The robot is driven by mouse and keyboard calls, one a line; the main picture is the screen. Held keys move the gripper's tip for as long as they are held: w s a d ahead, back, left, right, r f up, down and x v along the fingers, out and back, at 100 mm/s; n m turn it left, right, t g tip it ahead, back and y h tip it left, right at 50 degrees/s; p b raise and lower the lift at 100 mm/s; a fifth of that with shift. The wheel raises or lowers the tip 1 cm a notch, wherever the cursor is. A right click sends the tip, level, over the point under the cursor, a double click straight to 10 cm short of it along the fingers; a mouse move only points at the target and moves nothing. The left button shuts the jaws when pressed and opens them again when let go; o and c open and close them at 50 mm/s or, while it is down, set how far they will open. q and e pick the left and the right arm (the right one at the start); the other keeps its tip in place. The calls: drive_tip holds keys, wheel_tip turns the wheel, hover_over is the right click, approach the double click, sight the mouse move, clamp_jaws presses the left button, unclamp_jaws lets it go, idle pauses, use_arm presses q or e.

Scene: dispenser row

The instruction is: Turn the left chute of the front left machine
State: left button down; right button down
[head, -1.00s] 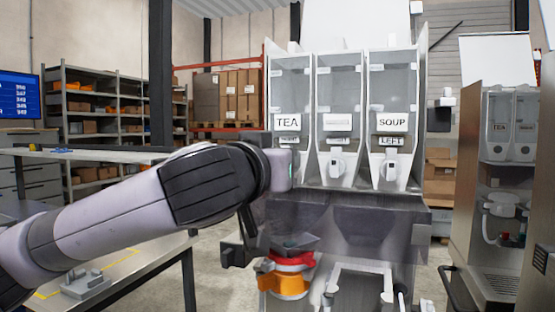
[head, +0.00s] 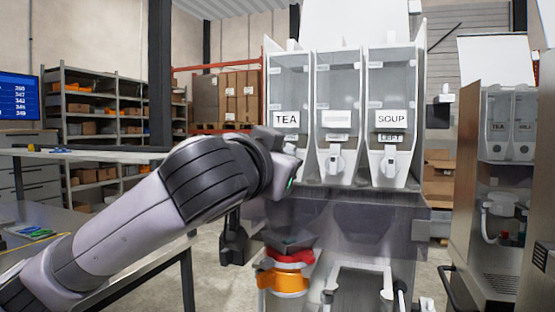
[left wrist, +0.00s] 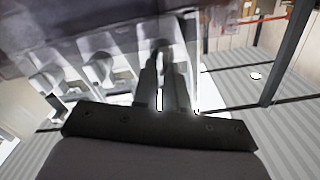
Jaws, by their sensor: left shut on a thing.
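The front left machine (head: 342,60) has three clear canisters, marked TEA (head: 286,120), one unreadable, and SOUP (head: 391,119). White chutes show under the middle canister (head: 336,160) and the SOUP canister (head: 388,164). The left chute, under TEA, is hidden behind my left wrist in the head view. In the left wrist view, my left gripper (left wrist: 164,72) has its dark fingers closed around a pale part at the machine front, which looks like the left chute. The fingertips are blurred. My right gripper is not in view.
An orange and red round part (head: 288,275) sits low below the TEA side. A second machine (head: 492,180) stands at the right. A metal table (head: 95,265) is at the lower left. Shelves (head: 105,110) and boxes (head: 225,95) stand behind.

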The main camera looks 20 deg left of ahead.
use_arm(q)
drive_tip(key=shift+d+f+m+p, duration=0.1)
drive_tip(key=shift+f+m+p, duration=0.4)
drive_tip(key=shift+m, duration=2.7)
drive_tip(key=shift+d+f+m+p, duration=0.1)
drive_tip(key=shift+m+p, duration=0.65)
drive_tip(key=shift+m, duration=2.45)
drive_tip(key=shift+d+f+m+p, duration=0.2)
drive_tip(key=shift+m+p, duration=0.45)
drive_tip(key=shift+m, duration=2.55)
drive_tip(key=shift+a, duration=0.1)
drive_tip(key=c, duration=1.2)
unclamp_jaws()
drive_tip(key=shift+f, duration=0.1)
drive_tip(key=shift+o, duration=0.2)
